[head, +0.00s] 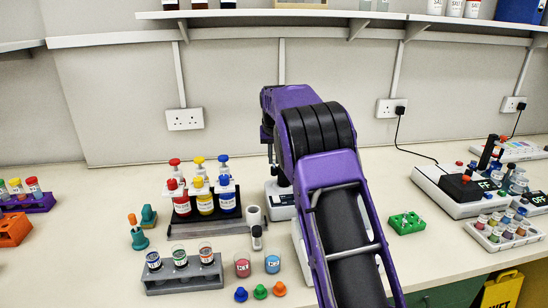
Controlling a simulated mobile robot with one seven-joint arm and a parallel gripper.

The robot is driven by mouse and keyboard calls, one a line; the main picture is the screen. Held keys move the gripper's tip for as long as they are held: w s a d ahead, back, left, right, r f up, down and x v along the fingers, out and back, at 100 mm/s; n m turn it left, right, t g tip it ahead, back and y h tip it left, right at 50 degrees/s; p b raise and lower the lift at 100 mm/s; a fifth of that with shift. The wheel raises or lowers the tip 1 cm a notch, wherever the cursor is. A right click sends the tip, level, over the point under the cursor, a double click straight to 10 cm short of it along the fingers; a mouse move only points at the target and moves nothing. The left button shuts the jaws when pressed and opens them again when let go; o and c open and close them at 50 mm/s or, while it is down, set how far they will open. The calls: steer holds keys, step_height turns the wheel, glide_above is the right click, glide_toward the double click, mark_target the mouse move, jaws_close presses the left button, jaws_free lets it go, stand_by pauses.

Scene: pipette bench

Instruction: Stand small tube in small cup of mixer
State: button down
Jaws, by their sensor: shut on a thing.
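A white mixer (279,207) with a dark top stands at the middle of the bench, partly behind my purple arm. My gripper (271,150) hangs at the arm's far end, pointing down above the mixer's dark top. It is shut on a slim thing, taken to be the small tube, whose outline is too small and dark to make out. The small cup cannot be told apart from the mixer's dark top in this view, nor can I tell whether the tube touches it.
Two small pots (243,266) and coloured stoppers (260,292) lie in front. A green block (406,224) and devices (455,190) stand right.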

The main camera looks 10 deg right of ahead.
steer(key=shift+f, duration=0.25)
steer(key=c, duration=0.8)
jaws_free()
steer(key=shift+c, duration=0.2)
steer(key=d+v, duration=0.1)
steer(key=v, duration=1.6)
steer(key=shift+a+r, duration=0.2)
steer(key=shift+a, duration=0.3)
steer(key=shift+s, duration=0.1)
